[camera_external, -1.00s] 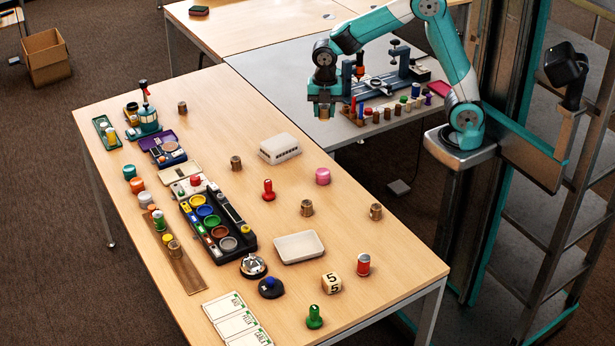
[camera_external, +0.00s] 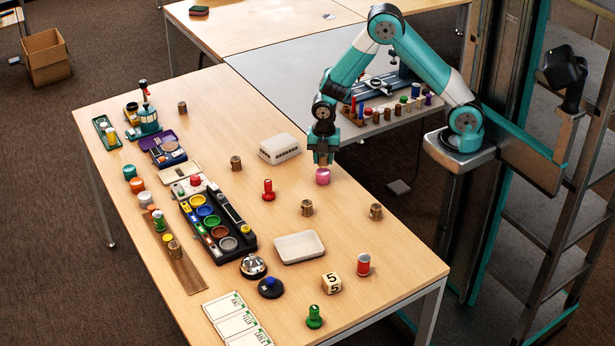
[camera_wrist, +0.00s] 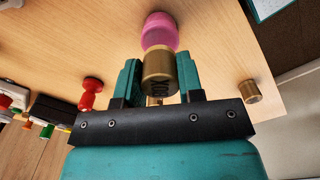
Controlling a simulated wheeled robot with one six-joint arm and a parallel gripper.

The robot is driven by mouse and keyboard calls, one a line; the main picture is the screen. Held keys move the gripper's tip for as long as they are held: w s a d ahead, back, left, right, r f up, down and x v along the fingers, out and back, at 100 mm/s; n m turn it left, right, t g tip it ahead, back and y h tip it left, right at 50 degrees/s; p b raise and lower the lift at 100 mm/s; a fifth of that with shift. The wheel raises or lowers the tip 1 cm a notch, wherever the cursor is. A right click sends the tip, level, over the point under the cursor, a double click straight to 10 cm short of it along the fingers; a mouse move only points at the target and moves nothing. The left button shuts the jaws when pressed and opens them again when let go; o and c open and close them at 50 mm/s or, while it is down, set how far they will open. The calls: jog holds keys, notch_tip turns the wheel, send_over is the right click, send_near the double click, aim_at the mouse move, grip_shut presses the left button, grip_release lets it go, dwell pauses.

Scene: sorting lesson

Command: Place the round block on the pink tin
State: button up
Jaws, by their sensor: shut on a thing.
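The pink tin (camera_external: 322,177) stands upright on the near table, by its right edge. It also shows in the wrist view (camera_wrist: 158,30), just beyond the round block. My gripper (camera_external: 321,158) is directly above the tin, pointing down. In the wrist view my gripper (camera_wrist: 160,80) is shut on a brass-coloured round block (camera_wrist: 160,66) with dark lettering, held between the two teal fingers. The block partly hides the tin there. I cannot tell whether the block touches the tin's top.
A red peg piece (camera_external: 268,190) stands left of the tin, and brass-coloured round pieces (camera_external: 307,208) (camera_external: 376,211) stand in front of it. A white box (camera_external: 280,148) lies behind left. A white tray (camera_external: 299,247) lies farther forward. Bare tabletop surrounds the tin.

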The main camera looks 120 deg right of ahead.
jog(key=shift+f, duration=1.1)
jog(key=shift+f, duration=0.15)
jog(key=o, duration=0.9)
